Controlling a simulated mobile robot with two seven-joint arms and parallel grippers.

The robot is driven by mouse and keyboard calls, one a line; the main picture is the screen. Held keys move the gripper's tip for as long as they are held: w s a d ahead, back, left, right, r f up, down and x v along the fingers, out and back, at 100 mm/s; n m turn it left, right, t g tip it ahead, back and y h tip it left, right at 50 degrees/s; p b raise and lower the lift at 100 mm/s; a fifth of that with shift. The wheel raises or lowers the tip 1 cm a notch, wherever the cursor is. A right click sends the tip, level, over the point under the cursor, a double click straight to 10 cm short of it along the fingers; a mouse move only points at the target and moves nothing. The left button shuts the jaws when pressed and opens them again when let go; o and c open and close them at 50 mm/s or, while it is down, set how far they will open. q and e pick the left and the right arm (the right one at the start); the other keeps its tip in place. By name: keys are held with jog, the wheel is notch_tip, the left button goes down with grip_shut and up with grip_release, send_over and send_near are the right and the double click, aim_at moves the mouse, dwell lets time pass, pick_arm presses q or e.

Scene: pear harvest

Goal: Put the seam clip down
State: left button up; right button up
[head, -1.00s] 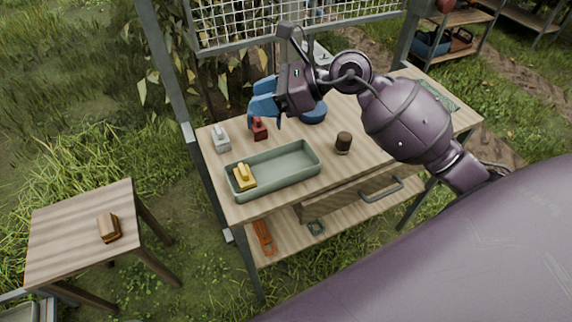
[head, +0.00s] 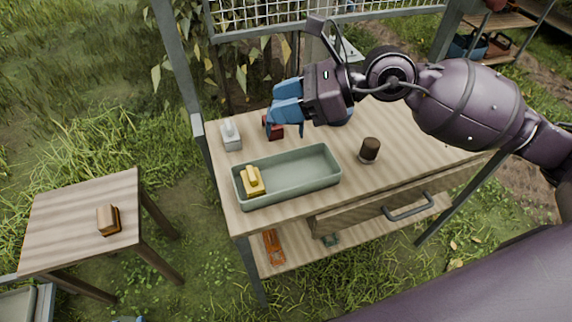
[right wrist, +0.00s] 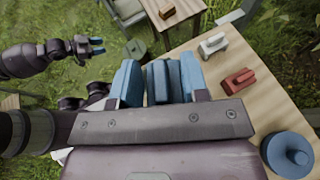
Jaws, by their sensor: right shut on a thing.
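My right gripper (head: 286,106) is above the back left of the workbench, its blue fingers partly in front of the red clip-like piece (head: 276,131). In the right wrist view its fingers (right wrist: 160,84) are shut on a dark blue-grey block (right wrist: 161,80), which looks like the seam clip. The head view hides this held piece behind the fingers. A green tray (head: 318,181) lies on the bench in front of the gripper, with a yellow clip-like piece (head: 252,181) in its left end. My left gripper (right wrist: 97,46) shows small in the right wrist view, fingertips apart and empty.
A white clip-like piece (head: 231,135) stands left of the red one. A dark brown cup-like thing (head: 369,150) stands right of the tray. A round blue thing (right wrist: 288,155) is near the gripper. A side table (head: 75,210) holds a brown block (head: 108,220). Bare bench lies around the tray.

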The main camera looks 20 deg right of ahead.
notch_tip(320, 180, down, 15)
jog(key=b, duration=0.3)
jog(key=shift+f, duration=0.2)
jog(key=shift+w+f+b, duration=0.1)
jog(key=shift+f+b, duration=0.2)
pick_arm(q)
jog(key=f, duration=0.2)
jog(key=shift+w+d+f, duration=0.25)
jog(key=shift+w+f, duration=0.05)
jog(key=shift+f, duration=0.05)
pick_arm(e)
jog(key=shift+r, duration=0.1)
jog(key=o, duration=0.9)
